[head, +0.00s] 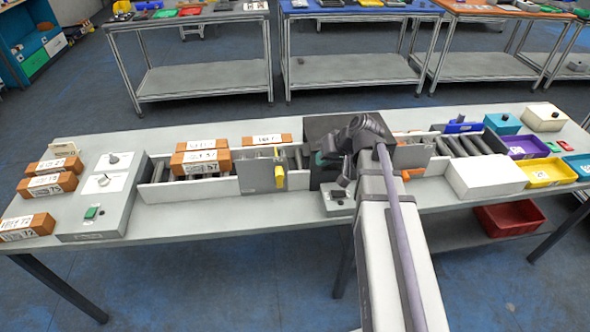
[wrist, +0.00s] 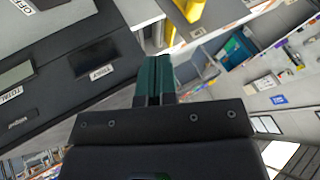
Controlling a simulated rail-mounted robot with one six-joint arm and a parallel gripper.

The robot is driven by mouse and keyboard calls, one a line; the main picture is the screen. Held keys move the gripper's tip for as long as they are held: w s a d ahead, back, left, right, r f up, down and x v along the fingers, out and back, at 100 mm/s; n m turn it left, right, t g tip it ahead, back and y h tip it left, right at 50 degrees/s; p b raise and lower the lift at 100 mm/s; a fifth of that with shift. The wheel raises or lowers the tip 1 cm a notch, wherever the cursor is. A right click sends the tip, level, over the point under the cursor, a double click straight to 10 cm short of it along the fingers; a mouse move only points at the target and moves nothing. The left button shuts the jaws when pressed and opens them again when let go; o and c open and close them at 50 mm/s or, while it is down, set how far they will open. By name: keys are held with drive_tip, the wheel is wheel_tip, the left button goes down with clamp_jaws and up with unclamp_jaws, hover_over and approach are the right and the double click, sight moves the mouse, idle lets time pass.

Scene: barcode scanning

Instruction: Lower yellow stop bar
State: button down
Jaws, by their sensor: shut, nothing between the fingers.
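The yellow stop bar (head: 279,175) shows at the front grey panel of the conveyor, left of the dark scanner box; I cannot tell if it is raised or lowered. In the wrist view a yellow part (wrist: 188,22) stands beyond my fingertips at the top, cut off by the frame edge. My gripper (wrist: 156,62) has teal fingers pressed together with nothing between them, apart from the yellow part. In the head view my gripper (head: 320,159) is at the scanner box, just right of the bar, and is partly hidden by my arm.
The dark scanner box (head: 318,126) spans the conveyor; its labelled panel (wrist: 60,55) fills the left of the wrist view. Orange-brown boxes (head: 207,160) sit on the left conveyor. A white box (head: 485,177) and coloured bins stand right. A control box (head: 97,205) is at left.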

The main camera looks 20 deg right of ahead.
drive_tip(key=w+a+f+b, duration=0.4)
drive_tip(key=a+f+b, duration=0.3)
drive_tip(key=a+f, duration=0.1)
drive_tip(key=shift+w, duration=0.35)
drive_tip(key=shift+a+r+h, duration=0.15)
drive_tip(key=shift+r+h, duration=0.05)
drive_tip(key=shift+h, duration=0.1)
